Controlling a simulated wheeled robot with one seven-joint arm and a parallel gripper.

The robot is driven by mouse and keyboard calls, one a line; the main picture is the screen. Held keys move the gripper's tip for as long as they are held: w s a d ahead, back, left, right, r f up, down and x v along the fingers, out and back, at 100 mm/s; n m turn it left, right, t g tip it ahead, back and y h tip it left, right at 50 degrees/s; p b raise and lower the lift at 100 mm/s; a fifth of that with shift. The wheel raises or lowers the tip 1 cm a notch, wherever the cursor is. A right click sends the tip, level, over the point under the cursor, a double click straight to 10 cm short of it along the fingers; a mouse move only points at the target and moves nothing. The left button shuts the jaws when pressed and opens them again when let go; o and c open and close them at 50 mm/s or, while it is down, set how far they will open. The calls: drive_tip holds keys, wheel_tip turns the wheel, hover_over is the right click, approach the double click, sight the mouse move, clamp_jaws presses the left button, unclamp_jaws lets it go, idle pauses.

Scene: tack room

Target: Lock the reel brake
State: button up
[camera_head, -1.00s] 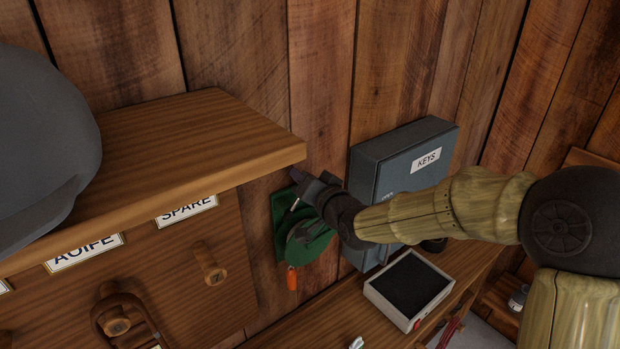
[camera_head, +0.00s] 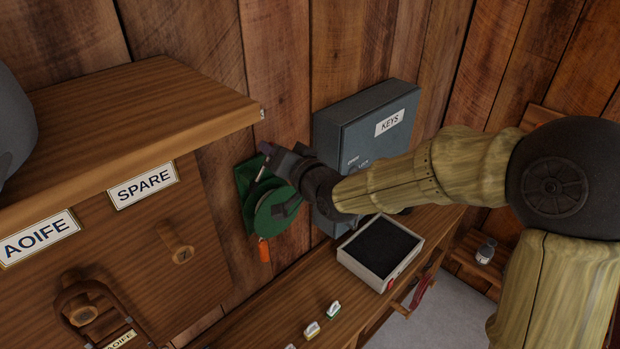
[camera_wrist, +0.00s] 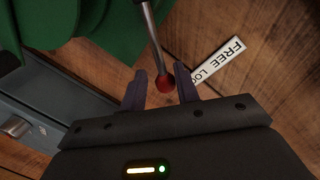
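The green reel (camera_head: 276,208) hangs on the plank wall below the shelf's right end, with an orange piece (camera_head: 264,250) hanging from it. My gripper (camera_head: 268,163) is at the reel's upper part and covers some of it. In the wrist view, the brake lever is a thin metal rod with a red ball knob (camera_wrist: 165,83). The knob lies between the two dark fingertips of my gripper (camera_wrist: 160,88), which are apart with gaps on both sides. A white label reading "FREE" and "LO…" (camera_wrist: 218,60) is on the wood to the right of the knob. Part of the green reel (camera_wrist: 85,22) shows at upper left.
A grey key box (camera_head: 372,130) is on the wall just right of the reel. An open tray with a dark inside (camera_head: 345,258) and small clips (camera_head: 312,328) are on the bench below. The wooden shelf (camera_head: 150,105) juts out at left, close to my gripper.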

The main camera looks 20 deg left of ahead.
drive_tip(key=v, duration=1.4)
drive_tip(key=shift+s, duration=0.2)
drive_tip(key=w+d+f+m+h, duration=0.1)
drive_tip(key=w+d+f+h, duration=0.1)
drive_tip(key=d+f+h, duration=0.45)
drive_tip(key=w+d+f+m+h, duration=0.1)
drive_tip(key=w+d+f+h, duration=0.2)
drive_tip(key=d, duration=0.6)
drive_tip(key=s+d+f+g+h, duration=0.3)
drive_tip(key=s+d+f+g, duration=0.4)
drive_tip(key=s+d+f, duration=0.2)
drive_tip(key=s+d, duration=0.2)
drive_tip(key=d, duration=0.2)
drive_tip(key=shift+s+d+f+m+h, duration=0.2)
drive_tip(key=shift+s+f+m+h, duration=0.1)
drive_tip(key=shift+f+h, duration=0.1)
